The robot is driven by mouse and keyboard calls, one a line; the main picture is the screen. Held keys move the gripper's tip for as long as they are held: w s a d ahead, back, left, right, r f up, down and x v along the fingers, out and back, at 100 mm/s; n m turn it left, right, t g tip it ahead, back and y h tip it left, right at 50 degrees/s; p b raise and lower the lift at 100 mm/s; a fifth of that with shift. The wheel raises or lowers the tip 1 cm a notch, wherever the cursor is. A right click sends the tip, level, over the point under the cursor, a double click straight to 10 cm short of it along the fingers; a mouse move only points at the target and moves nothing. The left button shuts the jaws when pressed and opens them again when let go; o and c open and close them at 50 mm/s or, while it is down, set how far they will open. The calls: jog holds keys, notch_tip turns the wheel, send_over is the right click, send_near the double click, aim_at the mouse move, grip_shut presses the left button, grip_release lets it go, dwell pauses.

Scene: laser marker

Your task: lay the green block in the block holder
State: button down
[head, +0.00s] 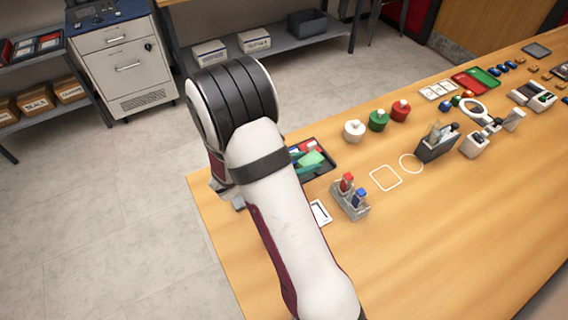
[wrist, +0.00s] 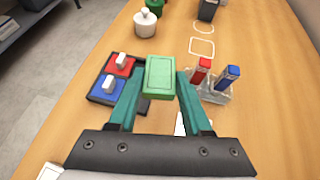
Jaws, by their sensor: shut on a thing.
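My gripper (wrist: 160,82) is shut on the green block (wrist: 160,76), with a teal finger on each side of it. The block also shows beyond my arm in the head view (head: 312,159). In the wrist view a dark tray (wrist: 92,94) with a red and a blue piece, each with a white knob, lies left of and below the block. A grey holder (wrist: 214,97) with upright red and blue pieces stands to the right, and it also shows in the head view (head: 350,208). I cannot tell for sure which of these is the block holder. The block hides the tray's right part.
White (head: 354,131), green (head: 378,121) and red (head: 400,110) bottles stand behind. A dark box (head: 436,146) with tools stands farther right. White outlines (head: 385,178) mark bare table between. My arm hides the table's left part in the head view.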

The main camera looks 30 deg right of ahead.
jog(key=s+a+f, duration=0.1)
jog(key=s, duration=0.1)
jog(key=s+a+f+m+g, duration=0.1)
jog(key=s+a+f, duration=0.1)
jog(key=s, duration=0.1)
jog(key=s+a+f+m+g, duration=0.1)
jog(key=s, duration=0.2)
jog(key=shift+a+f, duration=0.2)
notch_tip(320, 180, down, 4)
jog(key=shift+r, duration=0.2)
jog(key=shift+f, duration=0.55)
jog(key=shift+f, duration=0.4)
dwell(0.4)
jog(key=shift+c, duration=1.3)
grip_release()
jog(key=v, duration=1.6)
jog(key=shift+w, duration=0.2)
